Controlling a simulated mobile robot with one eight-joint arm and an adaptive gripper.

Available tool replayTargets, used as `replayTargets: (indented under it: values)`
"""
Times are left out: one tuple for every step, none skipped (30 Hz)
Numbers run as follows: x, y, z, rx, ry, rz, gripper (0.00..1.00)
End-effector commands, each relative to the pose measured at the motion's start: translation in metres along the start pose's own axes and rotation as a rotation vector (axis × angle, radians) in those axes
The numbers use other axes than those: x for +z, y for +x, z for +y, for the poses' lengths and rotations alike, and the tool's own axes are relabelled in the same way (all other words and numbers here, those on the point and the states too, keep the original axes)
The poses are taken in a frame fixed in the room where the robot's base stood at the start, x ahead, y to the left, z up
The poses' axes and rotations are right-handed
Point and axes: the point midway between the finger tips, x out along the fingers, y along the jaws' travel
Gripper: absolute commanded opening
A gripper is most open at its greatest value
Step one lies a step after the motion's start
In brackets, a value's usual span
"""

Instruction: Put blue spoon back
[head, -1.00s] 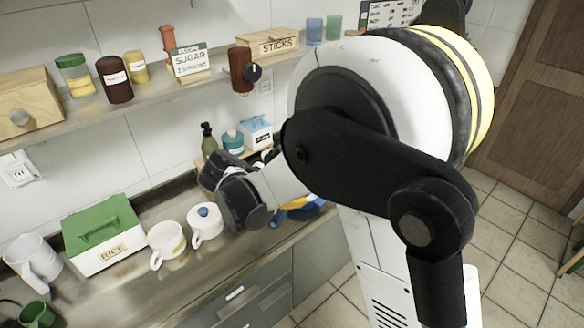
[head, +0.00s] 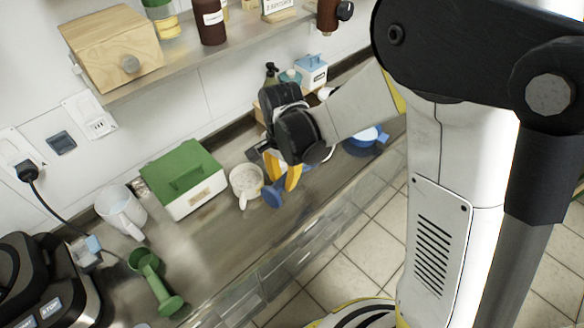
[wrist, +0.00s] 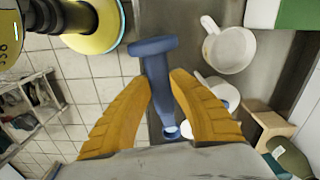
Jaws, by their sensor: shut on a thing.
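The blue spoon (wrist: 155,62) is between the two yellow fingers of my gripper (wrist: 162,80) in the wrist view. Its wide flat end points away from the palm and its small cup end lies near the palm. In the head view the blue spoon (head: 273,196) shows below the yellow fingers of my gripper (head: 279,184), above the counter's front part and just right of a white mug (head: 244,180). My gripper is shut on the spoon. The black wrist hides part of the fingers and the spoon's upper part in the head view.
A green spoon (head: 150,277) lies on the counter (head: 205,245) at the left, near a white jug (head: 119,212). A blue round item (head: 362,143) is right of my gripper. A shelf (head: 190,70) runs above.

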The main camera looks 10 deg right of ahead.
Motion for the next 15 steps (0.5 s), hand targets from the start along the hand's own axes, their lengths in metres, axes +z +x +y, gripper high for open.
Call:
replayTargets:
  values:
    - [0.0027, -0.0007, -0.0003, -0.003, 0.02, 0.008, 0.0]
    - [0.0035, -0.0007, -0.0004, -0.004, 0.03, 0.011, 0.0]
    - [0.0041, -0.0006, -0.0005, -0.005, 0.04, 0.014, 0.0]
    - [0.0043, -0.0006, -0.0005, -0.006, 0.045, 0.016, 0.0]
    - [0.0044, -0.0005, -0.0005, -0.006, 0.047, 0.017, 0.0]
    - [0.0043, -0.0004, -0.0005, -0.006, 0.048, 0.017, 0.0]
    - [0.0042, -0.0004, -0.0005, -0.006, 0.048, 0.017, 0.0]
    - [0.0042, -0.0004, -0.0005, -0.006, 0.048, 0.017, 0.0]
    - [0.0042, -0.0004, -0.0005, -0.006, 0.048, 0.017, 0.0]
    - [0.0042, -0.0004, -0.0005, -0.005, 0.048, 0.017, 0.0]
    - [0.0041, -0.0004, -0.0005, -0.005, 0.048, 0.017, 0.0]
    - [0.0042, -0.0004, -0.0005, -0.005, 0.047, 0.016, 0.0]
    - [0.0043, -0.0005, -0.0005, -0.005, 0.047, 0.015, 0.0]
    - [0.0045, -0.0006, -0.0005, -0.006, 0.047, 0.014, 0.0]
    - [0.0049, -0.0009, -0.0005, -0.007, 0.047, 0.011, 0.0]
